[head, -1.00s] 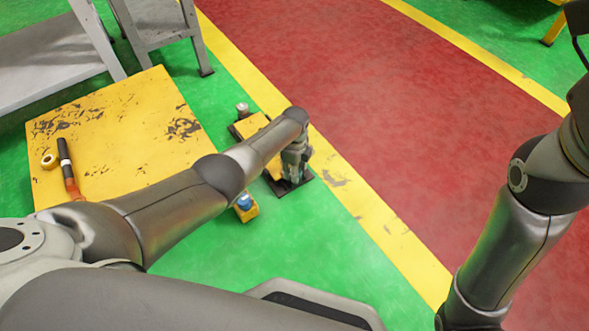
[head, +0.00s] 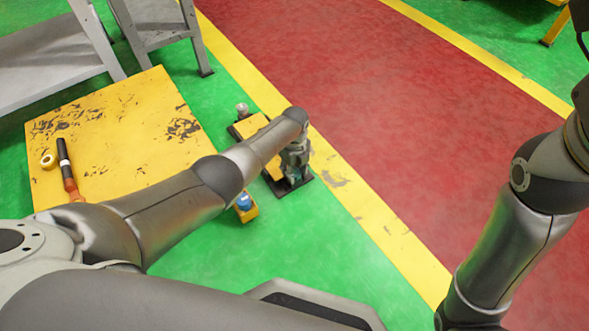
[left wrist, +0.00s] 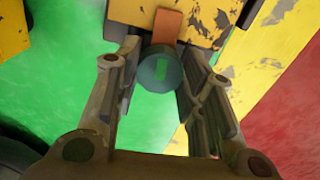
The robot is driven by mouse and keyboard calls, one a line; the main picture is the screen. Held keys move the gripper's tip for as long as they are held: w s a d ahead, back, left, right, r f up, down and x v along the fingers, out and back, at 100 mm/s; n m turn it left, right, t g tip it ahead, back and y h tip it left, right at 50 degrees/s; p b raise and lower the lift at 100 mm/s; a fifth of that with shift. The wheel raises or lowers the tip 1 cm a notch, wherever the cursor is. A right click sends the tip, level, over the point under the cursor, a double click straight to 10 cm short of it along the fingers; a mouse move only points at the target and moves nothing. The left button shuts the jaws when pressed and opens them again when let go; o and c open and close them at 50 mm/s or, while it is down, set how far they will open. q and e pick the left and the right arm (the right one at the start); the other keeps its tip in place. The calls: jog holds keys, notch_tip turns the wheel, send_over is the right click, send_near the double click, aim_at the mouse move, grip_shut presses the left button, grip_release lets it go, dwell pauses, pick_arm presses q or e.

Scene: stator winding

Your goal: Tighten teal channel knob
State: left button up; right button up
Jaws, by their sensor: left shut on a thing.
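The knob is hidden there by the gripper. My right arm shows at the right, but its gripper is out of view.
A blue knob (head: 244,201) on a yellow block sits below my left forearm. A pale round knob (head: 242,109) is at the machine's far end. A worn yellow table (head: 110,110) holds a dark tool (head: 65,162) and a yellow ring (head: 48,160). The red floor lane is clear.

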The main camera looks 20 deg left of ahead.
aim_at(295, 172)
pick_arm(q)
jog(key=shift+d+r, duration=0.2)
jog(key=shift+d, duration=0.1)
jog(key=o, duration=0.7)
jog(key=shift+c, duration=0.2)
jog(key=shift+o, duration=1.1)
jog(key=shift+r, duration=0.1)
jog(key=shift+o, duration=0.8)
jog(key=shift+a, duration=0.15)
notch_tip(295, 172, up, 12)
